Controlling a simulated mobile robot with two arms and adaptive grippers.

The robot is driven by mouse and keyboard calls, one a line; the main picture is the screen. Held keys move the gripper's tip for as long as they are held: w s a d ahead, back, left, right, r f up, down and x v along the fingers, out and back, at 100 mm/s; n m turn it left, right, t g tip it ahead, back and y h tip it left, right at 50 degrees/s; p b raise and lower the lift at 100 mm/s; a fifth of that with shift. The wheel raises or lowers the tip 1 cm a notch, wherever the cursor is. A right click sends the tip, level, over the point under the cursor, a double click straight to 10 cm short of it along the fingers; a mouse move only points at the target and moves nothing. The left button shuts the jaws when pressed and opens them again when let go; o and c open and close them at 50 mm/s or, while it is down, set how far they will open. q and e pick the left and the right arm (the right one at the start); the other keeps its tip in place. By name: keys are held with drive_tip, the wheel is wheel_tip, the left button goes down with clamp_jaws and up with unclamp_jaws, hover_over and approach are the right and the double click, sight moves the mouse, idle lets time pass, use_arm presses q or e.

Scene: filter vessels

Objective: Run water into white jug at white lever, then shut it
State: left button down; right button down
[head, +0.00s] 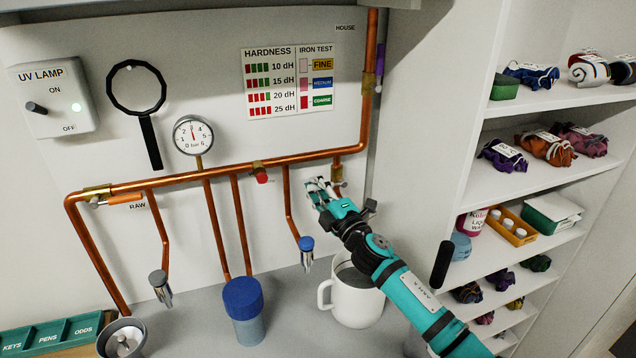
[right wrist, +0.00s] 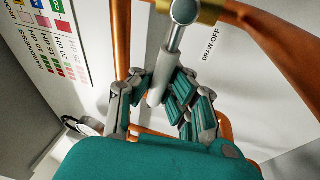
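The white jug (head: 352,303) stands upright on the grey counter, its handle to the left. Its inside looks grey, and I cannot tell whether water is in it. My right gripper (head: 322,190) is raised above and behind the jug, at the pipe end on the right. In the right wrist view the white lever (right wrist: 163,72) hangs between the fingers of my right gripper (right wrist: 158,88), below a brass fitting. Whether the fingers press on it is unclear. The outlet is hidden behind my gripper in the head view. No water stream shows. My left gripper is out of view.
A blue-capped vessel (head: 244,310) stands left of the jug. Taps with a blue knob (head: 306,244) and a grey knob (head: 158,279) hang from copper pipes. A red knob (head: 261,177) sits on the main pipe. Shelves (head: 520,180) bound the right side.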

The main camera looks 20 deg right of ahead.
drive_tip(key=shift+f+n, duration=0.3)
drive_tip(key=shift+f, duration=0.15)
drive_tip(key=shift+a+f+n+g+y, duration=0.15)
drive_tip(key=shift+f+n+g+y, duration=0.15)
drive_tip(key=shift+n, duration=0.3)
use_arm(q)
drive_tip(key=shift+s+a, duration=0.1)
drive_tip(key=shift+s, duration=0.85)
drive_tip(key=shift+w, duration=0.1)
use_arm(e)
drive_tip(key=c, duration=1.6)
unclamp_jaws()
drive_tip(key=shift+s+r, duration=0.1)
drive_tip(key=shift+s, duration=0.15)
drive_tip(key=o, duration=0.3)
drive_tip(key=shift+s+r, duration=0.1)
drive_tip(key=shift+r, duration=0.1)
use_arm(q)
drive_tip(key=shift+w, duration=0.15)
